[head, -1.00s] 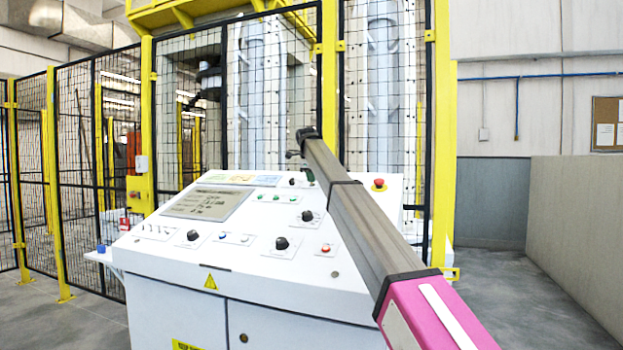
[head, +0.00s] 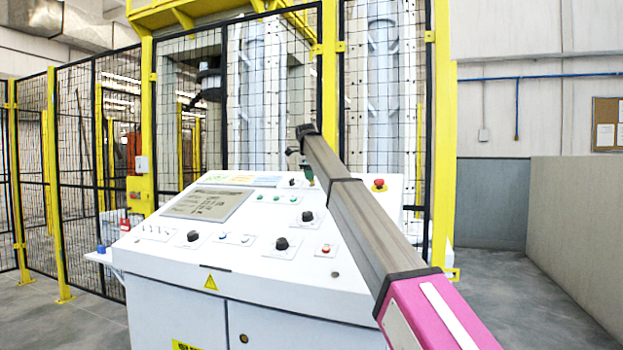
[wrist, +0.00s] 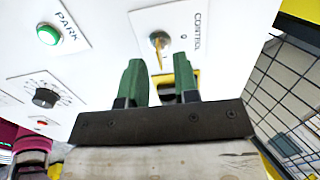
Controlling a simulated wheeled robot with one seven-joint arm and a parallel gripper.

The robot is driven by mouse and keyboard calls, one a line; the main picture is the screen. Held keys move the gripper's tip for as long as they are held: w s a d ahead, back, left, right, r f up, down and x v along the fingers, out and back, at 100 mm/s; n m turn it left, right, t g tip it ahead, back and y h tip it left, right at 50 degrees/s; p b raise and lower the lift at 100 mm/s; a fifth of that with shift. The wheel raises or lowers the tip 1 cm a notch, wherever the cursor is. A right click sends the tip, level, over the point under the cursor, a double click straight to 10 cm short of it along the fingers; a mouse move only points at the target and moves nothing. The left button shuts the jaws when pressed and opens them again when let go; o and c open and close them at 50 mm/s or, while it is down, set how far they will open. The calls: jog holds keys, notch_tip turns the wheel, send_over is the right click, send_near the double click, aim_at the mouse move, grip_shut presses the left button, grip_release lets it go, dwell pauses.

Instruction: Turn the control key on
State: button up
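The control key (wrist: 160,42) is a small gold key in a round switch on a white plate marked CONTROL, at the top middle of the wrist view. My gripper (wrist: 158,64) has two green fingers held apart, with a gap between them. In the picture the key lies just beyond the fingertips, in line with the gap. I see no contact between fingers and key. In the head view my gripper (head: 305,172) is small, above the back of the white control console (head: 250,285), and mostly hidden by my arm. The key cannot be made out there.
A green PARK button (wrist: 48,34) and a black dial (wrist: 46,97) are near the key. A red emergency stop (head: 379,184) stands at the console's right. A yellow-framed mesh fence (head: 100,150) rises behind. Open floor (head: 520,300) lies to the right.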

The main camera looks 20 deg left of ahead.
jog(key=v, duration=0.9)
jog(key=shift+s, duration=0.1)
